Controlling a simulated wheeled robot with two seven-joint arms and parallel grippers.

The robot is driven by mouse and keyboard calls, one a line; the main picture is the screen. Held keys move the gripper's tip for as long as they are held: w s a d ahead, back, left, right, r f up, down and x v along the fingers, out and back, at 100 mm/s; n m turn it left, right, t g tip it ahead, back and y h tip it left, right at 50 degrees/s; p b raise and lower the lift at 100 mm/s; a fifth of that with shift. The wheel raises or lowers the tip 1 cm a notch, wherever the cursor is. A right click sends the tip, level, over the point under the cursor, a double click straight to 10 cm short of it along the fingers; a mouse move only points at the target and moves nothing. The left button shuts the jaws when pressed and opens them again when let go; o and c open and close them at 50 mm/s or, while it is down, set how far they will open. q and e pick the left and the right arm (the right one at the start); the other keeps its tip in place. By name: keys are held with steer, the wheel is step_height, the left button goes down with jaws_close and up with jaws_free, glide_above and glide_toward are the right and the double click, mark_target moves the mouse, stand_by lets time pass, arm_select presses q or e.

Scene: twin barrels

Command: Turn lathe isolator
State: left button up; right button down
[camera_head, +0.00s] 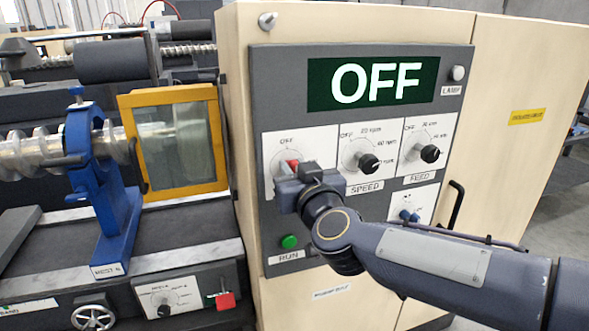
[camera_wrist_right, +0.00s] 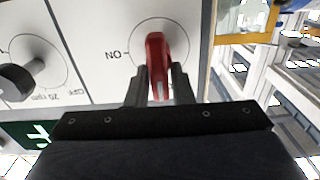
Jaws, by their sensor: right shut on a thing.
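The red isolator handle (camera_head: 292,164) sits on a round dial marked OFF at its top, at the upper left of the grey control panel (camera_head: 262,100). The display (camera_head: 372,82) above reads OFF. My right gripper (camera_wrist_right: 159,75) is shut on the red handle (camera_wrist_right: 155,48), with one dark finger on each side of it. In the head view the right gripper (camera_head: 291,178) covers the dial's lower part. In the wrist view, turned upside down, an ON mark (camera_wrist_right: 117,54) shows beside the dial, and the handle runs nearly upright in the picture. My left gripper is out of view.
SPEED (camera_head: 368,162) and FEED (camera_head: 430,153) knobs are right of the isolator. A green RUN button (camera_head: 289,242) is below it. A black door handle (camera_head: 456,205) sticks out at right. The lathe's yellow-framed guard (camera_head: 178,140) and blue rest (camera_head: 98,165) stand left.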

steer(key=shift+f+m, duration=0.1)
steer(key=shift+m, duration=0.5)
steer(key=m, duration=0.1)
steer(key=m+b, duration=0.1)
steer(key=m, duration=0.1)
steer(key=shift+d+f, duration=0.2)
steer(key=shift+d, duration=0.05)
steer(key=shift+w+d+f+m+b, duration=0.2)
steer(key=shift+m+b, duration=0.7)
steer(key=shift+m, duration=1.3)
steer(key=shift+s+d+f+m+b, duration=0.1)
steer(key=shift+f+m+b, duration=0.2)
steer(key=shift+m+b, duration=1.25)
steer(key=shift+w+d+f+m+b, duration=0.1)
steer(key=shift+f+m+b, duration=0.15)
steer(key=shift+m, duration=2.9)
steer(key=c, duration=1.5)
jaws_free()
steer(key=shift+o, duration=0.5)
steer(key=shift+r, duration=0.15)
